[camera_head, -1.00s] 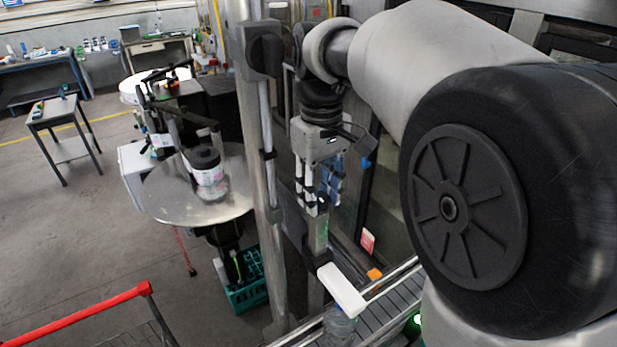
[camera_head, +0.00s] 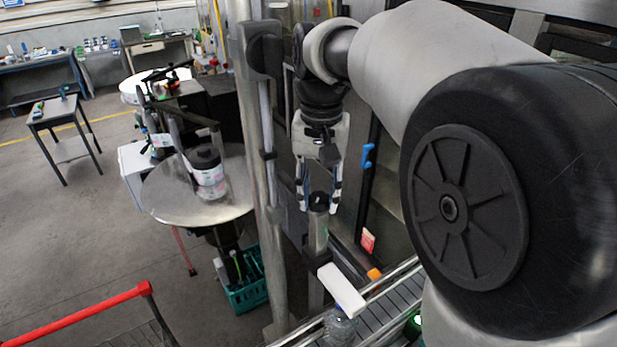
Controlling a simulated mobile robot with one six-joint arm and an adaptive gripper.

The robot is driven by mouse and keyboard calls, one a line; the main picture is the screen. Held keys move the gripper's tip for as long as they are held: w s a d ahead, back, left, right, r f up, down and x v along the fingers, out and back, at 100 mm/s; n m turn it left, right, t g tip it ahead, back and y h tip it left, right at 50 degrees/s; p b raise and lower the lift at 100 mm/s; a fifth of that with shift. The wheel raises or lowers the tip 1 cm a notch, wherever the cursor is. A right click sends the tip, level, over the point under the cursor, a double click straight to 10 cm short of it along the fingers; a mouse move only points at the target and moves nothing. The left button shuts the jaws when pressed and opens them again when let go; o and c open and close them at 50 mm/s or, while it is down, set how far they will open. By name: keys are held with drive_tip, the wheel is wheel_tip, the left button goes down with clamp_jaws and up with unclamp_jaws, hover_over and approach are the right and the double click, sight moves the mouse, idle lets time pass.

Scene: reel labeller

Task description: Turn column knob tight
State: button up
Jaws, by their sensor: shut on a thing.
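The column knob (camera_head: 319,201) is a small dark cap on top of a grey upright column (camera_head: 318,238) in the middle of the camera view. My gripper (camera_head: 319,208) points straight down over the column, with one finger on the left of the knob and one on the right. It is shut on the knob. The fingers hide part of the knob's sides, and its exact turn angle cannot be read.
A tall steel post (camera_head: 258,180) stands just left of my gripper. A white block (camera_head: 341,289) sits below the column, above a conveyor (camera_head: 388,311). A reel turntable (camera_head: 160,197) stands at left. A blue handle (camera_head: 368,155) is close by on the right.

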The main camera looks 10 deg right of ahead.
sight(319, 197)
idle(0.3)
drive_tip(key=o, duration=1)
drive_tip(key=shift+o, duration=0.2)
drive_tip(key=shift+r, duration=0.1)
wheel_tip(319, 197, up, 12)
